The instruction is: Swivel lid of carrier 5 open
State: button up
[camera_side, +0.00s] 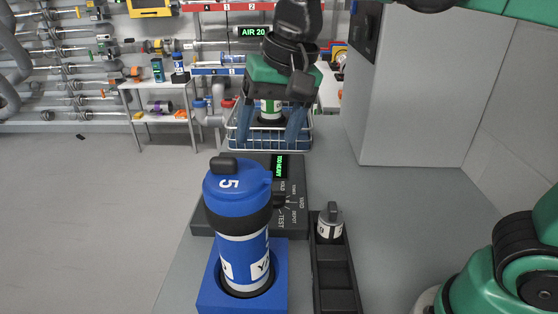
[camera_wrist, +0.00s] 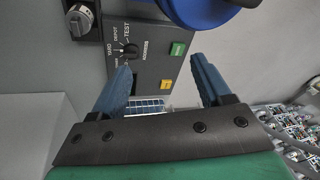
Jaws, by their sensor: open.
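The blue carrier 5 (camera_side: 240,225) stands upright in a blue square holder (camera_side: 212,298). Its blue lid (camera_side: 235,181), marked 5, sits on top and has a dark knob at its back. In the wrist view, part of a blue round shape (camera_wrist: 205,10), which looks like the lid, shows at the top edge. My gripper (camera_side: 272,138) is beyond the carrier, higher up and to the right in the side view, pointing down. In the wrist view my gripper (camera_wrist: 160,85) has its two blue fingers apart, with nothing between them.
A dark control box (camera_side: 204,221) with a dial (camera_wrist: 129,49) and green and yellow buttons stands behind the carrier. A black tray (camera_side: 336,278) holding a small grey-capped container (camera_side: 330,223) lies to the right. A wire basket (camera_side: 240,137) stands behind. The grey table right of the tray is clear.

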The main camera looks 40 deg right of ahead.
aim_at(223, 158)
jog(key=a+r+m+g, duration=0.1)
jog(key=a+r, duration=0.1)
jog(key=s+a+r+m+g, duration=0.1)
jog(key=a, duration=0.2)
jog(key=a+r+m+g+h, duration=0.1)
jog(key=a+r+m, duration=0.1)
jog(key=shift+s+a+r, duration=0.15)
jog(key=shift+a+r, duration=0.2)
jog(key=shift+f, duration=2.75)
grip_shut()
